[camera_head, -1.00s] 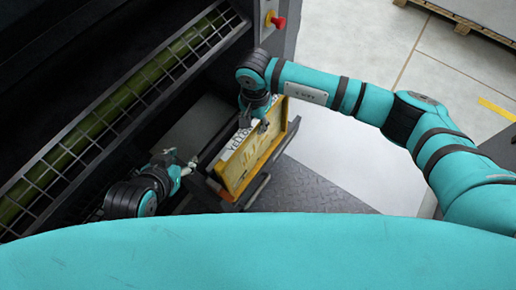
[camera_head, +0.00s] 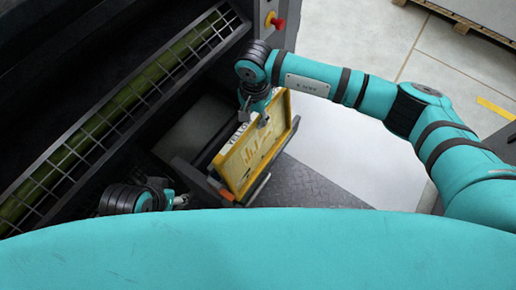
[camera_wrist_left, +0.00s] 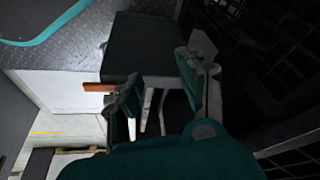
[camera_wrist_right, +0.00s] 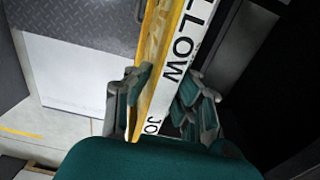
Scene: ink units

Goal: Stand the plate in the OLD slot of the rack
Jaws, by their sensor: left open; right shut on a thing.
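The plate (camera_head: 254,152) is a yellow-framed panel with raised yellow shapes on its face. A white strip with black letters, "LOW" and "JO" in the right wrist view (camera_wrist_right: 176,72), runs along it. My right gripper (camera_head: 258,112) is shut on its upper edge and holds it tilted above a dark tray-like ledge. The plate's edge lies between the fingers in the right wrist view (camera_wrist_right: 160,98). My left gripper (camera_head: 180,200) is open and empty, low and left of the plate. I cannot make out the rack's slots or an OLD label.
A dark machine with a green roller (camera_head: 120,107) behind a wire grille fills the left. A red button (camera_head: 277,21) is on its right post. An orange-red handle (camera_head: 258,188) sticks out below the plate, and also shows in the left wrist view (camera_wrist_left: 98,87). Patterned metal floor (camera_head: 320,188) is clear.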

